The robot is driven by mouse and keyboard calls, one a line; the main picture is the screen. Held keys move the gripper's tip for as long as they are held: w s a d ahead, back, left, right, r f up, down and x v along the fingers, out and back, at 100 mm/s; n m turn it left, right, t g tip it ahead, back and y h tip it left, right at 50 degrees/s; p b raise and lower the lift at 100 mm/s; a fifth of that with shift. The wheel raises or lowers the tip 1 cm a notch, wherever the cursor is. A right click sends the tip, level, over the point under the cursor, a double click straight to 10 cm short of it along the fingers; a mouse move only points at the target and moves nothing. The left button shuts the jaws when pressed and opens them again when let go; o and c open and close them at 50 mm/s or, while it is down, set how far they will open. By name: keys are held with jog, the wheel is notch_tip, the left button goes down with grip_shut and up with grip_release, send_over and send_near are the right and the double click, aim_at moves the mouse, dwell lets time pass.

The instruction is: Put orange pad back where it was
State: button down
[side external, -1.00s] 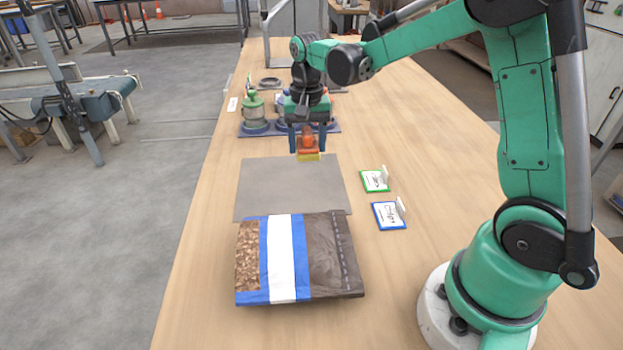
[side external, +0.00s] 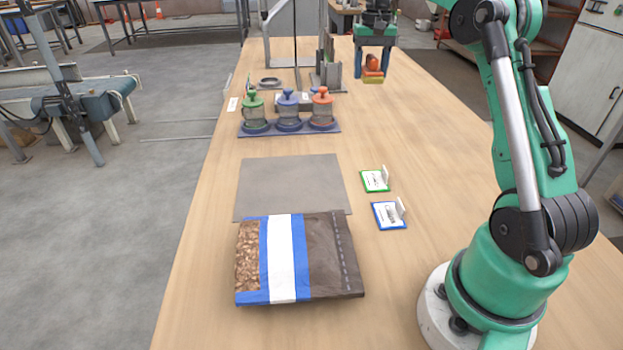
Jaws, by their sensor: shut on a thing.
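A blue rack (side external: 290,131) to the left of the gripper and nearer the camera holds a green-topped pot (side external: 254,115), a blue-topped pot (side external: 289,110) and an orange-topped pot (side external: 322,108).
A brown bag (side external: 330,255) with a blue and white band lies in front, beside a grey mat (side external: 290,185). A green-edged card (side external: 374,181) and a blue-edged card (side external: 388,216) lie right of it. A grey metal holder (side external: 328,75) stands left of my gripper. The right-middle table is clear.

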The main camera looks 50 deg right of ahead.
aim_at(361, 149)
notch_tip(361, 149, down, 17)
jog(key=shift+f, duration=0.2)
dwell(0.3)
jog(key=shift+c, duration=0.9)
grip_release()
jog(key=shift+f, duration=0.1)
